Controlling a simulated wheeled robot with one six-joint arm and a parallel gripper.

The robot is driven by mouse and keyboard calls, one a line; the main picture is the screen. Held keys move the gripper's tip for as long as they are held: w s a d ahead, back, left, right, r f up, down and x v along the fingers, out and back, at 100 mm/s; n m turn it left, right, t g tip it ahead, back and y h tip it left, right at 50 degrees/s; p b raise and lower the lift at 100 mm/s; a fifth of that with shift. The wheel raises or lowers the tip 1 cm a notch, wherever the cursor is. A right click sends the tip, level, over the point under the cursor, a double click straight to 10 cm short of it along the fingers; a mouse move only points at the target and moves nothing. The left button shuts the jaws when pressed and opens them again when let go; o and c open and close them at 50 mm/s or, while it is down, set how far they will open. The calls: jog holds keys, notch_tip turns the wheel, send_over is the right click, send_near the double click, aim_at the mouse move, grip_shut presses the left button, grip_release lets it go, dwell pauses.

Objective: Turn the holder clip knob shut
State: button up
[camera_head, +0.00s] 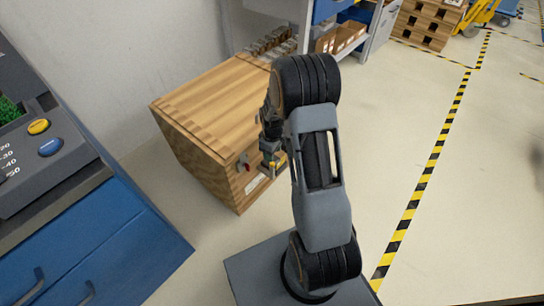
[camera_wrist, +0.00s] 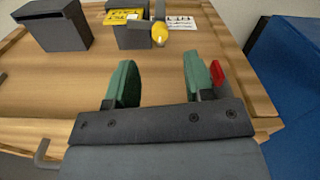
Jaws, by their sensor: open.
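A yellow oval knob (camera_wrist: 159,34) sits at the side of a dark grey holder (camera_wrist: 131,38) on the wooden face, at the upper middle of the wrist view. I cannot tell for certain that this is the clip knob, or how far it is turned. My gripper (camera_wrist: 159,68) is open, with its two green fingers apart and nothing between them. The knob shows beyond the gap between the fingers, apart from both. In the head view, my gripper is largely hidden at the front of the wooden cabinet (camera_head: 215,100).
A red part (camera_wrist: 218,74) is close beside the right finger in the wrist view. A dark grey box (camera_wrist: 58,28) is at upper left, and a white label (camera_wrist: 180,22) at top. A blue cabinet (camera_head: 110,245) stands left in the head view; open floor (camera_head: 400,130) lies right.

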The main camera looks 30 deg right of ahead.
notch_tip(320, 180, up, 8)
jog(key=p, duration=0.2)
jog(key=shift+f, duration=0.25)
jog(key=s+a+r+m+t+p, duration=0.1)
jog(key=s+a+r+m+p, duration=0.1)
jog(key=s+r+p, duration=0.3)
jog(key=s+a+r+m+t+p, duration=0.1)
jog(key=s+a+r+p, duration=0.3)
jog(key=r+p, duration=0.9)
jog(key=s+a+r+m+t+p, duration=0.1)
jog(key=s+a+r+m+p, duration=0.2)
jog(key=r, duration=2.4)
jog(key=s+p, duration=0.4)
jog(key=p, duration=0.2)
jog(key=shift+s+r+m+t, duration=0.15)
jog(key=shift+s+m+t, duration=0.15)
jog(key=shift+s+m, duration=0.1)
